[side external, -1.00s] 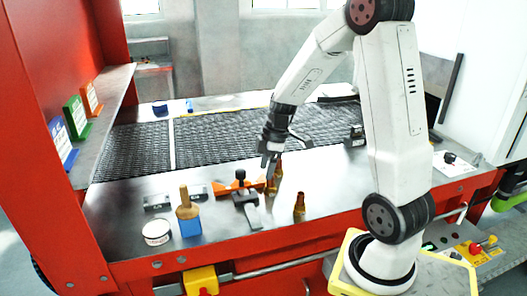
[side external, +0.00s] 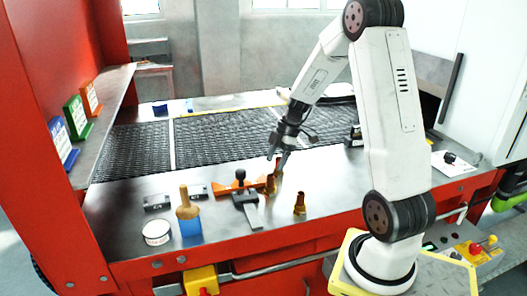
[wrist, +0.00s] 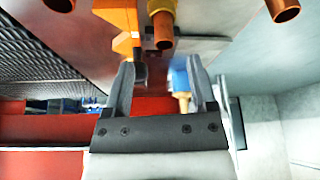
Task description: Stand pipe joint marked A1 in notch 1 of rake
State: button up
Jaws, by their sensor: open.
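The orange rake (side external: 227,190) lies on the metal table, with a dark clamp (side external: 244,198) in front of it. A brass-brown pipe joint (side external: 271,186) stands at the rake's right end; I cannot tell whether it is in a notch. Another pipe joint (side external: 300,205) stands apart to the right. A third is partly hidden behind my gripper (side external: 279,164). No A1 mark or notch number is readable. My gripper is open, tilted, just above and behind the nearer joint. In the wrist view the rake (wrist: 118,18) and a joint (wrist: 163,30) show beyond the open, empty fingers (wrist: 162,68).
The mesh belt (side external: 225,137) runs behind.

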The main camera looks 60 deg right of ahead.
aim_at(272, 175)
jog(key=shift+a+f, duration=0.15)
jog(key=shift+f, duration=0.2)
jog(key=shift+f, duration=0.1)
jog(key=shift+x, duration=2.5)
jog(key=shift+s+a, duration=0.1)
jog(key=shift+s, duration=0.1)
jog(key=shift+c, duration=0.2)
grip_shut()
